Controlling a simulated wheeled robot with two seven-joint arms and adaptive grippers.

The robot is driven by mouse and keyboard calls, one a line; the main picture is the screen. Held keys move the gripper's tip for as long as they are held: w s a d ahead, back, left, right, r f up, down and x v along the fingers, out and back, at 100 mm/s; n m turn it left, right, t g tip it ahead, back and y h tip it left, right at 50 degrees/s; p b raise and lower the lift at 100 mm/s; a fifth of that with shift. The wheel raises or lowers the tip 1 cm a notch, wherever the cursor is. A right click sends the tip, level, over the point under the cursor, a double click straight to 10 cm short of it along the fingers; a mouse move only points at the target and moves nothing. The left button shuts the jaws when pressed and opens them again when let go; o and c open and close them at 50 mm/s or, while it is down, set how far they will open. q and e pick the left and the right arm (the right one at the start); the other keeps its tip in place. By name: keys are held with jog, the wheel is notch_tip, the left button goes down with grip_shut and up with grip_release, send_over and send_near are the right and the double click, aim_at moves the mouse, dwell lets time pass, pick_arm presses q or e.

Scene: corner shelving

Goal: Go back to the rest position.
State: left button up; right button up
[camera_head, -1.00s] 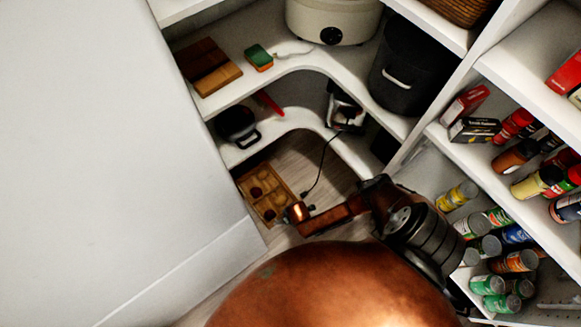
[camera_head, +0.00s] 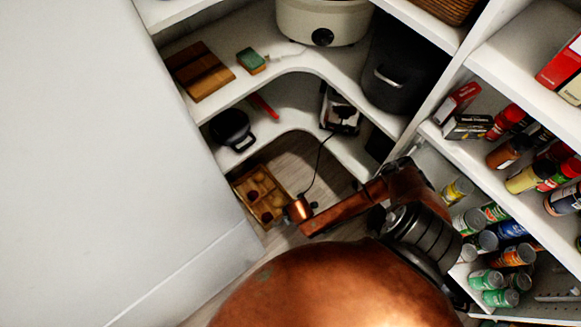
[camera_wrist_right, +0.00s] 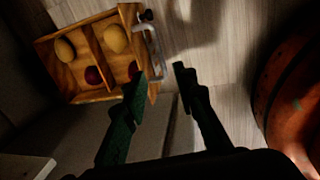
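My right gripper (camera_wrist_right: 160,77) is open and empty in the right wrist view, its two dark fingers apart. Past the fingertips is a wooden crate (camera_wrist_right: 97,57) with dividers, a metal handle on one side, and yellowish and red round items inside. I cannot tell how far the fingers are from the handle (camera_wrist_right: 152,48). In the head view the crate (camera_head: 234,187) stands on the floor below the corner shelves. My right arm's copper links extend toward it, and the right gripper cannot be made out there. My left gripper is in neither view.
White corner shelves (camera_head: 290,57) hold a wooden board (camera_head: 200,70), a sponge (camera_head: 251,61), a slow cooker (camera_head: 323,22) and a black pot (camera_head: 400,75). Shelves of cans and bottles (camera_head: 490,280) are close to my right arm. A white wall panel (camera_head: 90,150) fills the left.

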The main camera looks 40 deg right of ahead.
jog(key=shift+r, duration=0.25)
dwell(0.4)
